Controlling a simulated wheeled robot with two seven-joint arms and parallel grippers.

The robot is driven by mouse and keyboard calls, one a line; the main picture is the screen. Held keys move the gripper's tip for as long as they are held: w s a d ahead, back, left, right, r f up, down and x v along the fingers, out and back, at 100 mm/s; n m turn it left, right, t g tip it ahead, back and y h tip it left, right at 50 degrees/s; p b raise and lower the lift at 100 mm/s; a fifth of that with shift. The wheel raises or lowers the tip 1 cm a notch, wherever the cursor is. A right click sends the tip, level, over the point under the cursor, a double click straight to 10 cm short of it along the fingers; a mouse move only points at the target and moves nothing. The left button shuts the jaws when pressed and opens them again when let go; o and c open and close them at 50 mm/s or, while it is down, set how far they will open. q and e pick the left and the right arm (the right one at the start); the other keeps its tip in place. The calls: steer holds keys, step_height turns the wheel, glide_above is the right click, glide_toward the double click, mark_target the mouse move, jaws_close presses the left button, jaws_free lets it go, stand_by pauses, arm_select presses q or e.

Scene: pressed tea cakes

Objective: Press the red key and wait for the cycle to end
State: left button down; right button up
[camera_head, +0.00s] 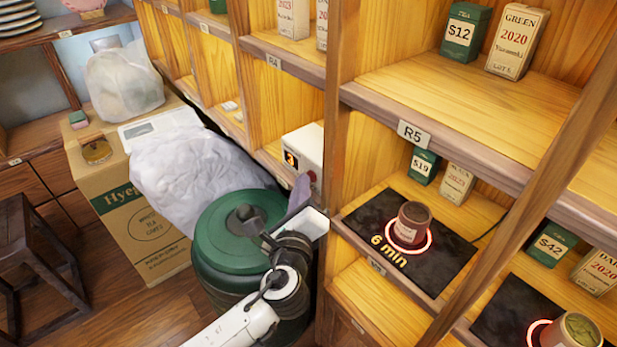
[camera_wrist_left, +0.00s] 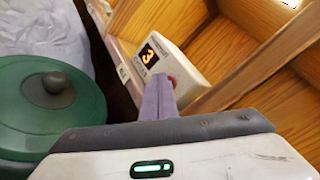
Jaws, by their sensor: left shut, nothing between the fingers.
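The white box (camera_head: 303,147) stands at the edge of a shelf bay and its orange display reads 3. It also shows in the left wrist view (camera_wrist_left: 183,62). Its red key (camera_wrist_left: 172,83) is partly hidden behind my fingers in the left wrist view. The key is small in the head view (camera_head: 312,177). My left gripper (camera_head: 301,192) is shut and empty, with its grey-purple fingers pointing at the key. In the left wrist view the fingertips (camera_wrist_left: 159,80) overlap the key's left side. I cannot tell whether they touch it. My right gripper is not in view.
A green lidded drum (camera_head: 230,235) stands under my left forearm. A white plastic sack (camera_head: 190,165) and a cardboard box (camera_head: 140,225) are behind it. A brown cup (camera_head: 412,222) sits on a glowing ring on a black mat (camera_head: 375,213) marked 6 min. Shelf posts crowd the right.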

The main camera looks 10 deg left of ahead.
arm_select(q)
steer(key=shift+s, duration=0.1)
steer(key=shift+s+a, duration=0.25)
steer(key=s+a+p, duration=0.2)
steer(key=s+a, duration=0.1)
steer(key=s, duration=0.1)
steer(key=shift+s+a, duration=0.35)
steer(key=shift+s, duration=0.05)
steer(key=shift+f, duration=0.1)
stand_by(0.7)
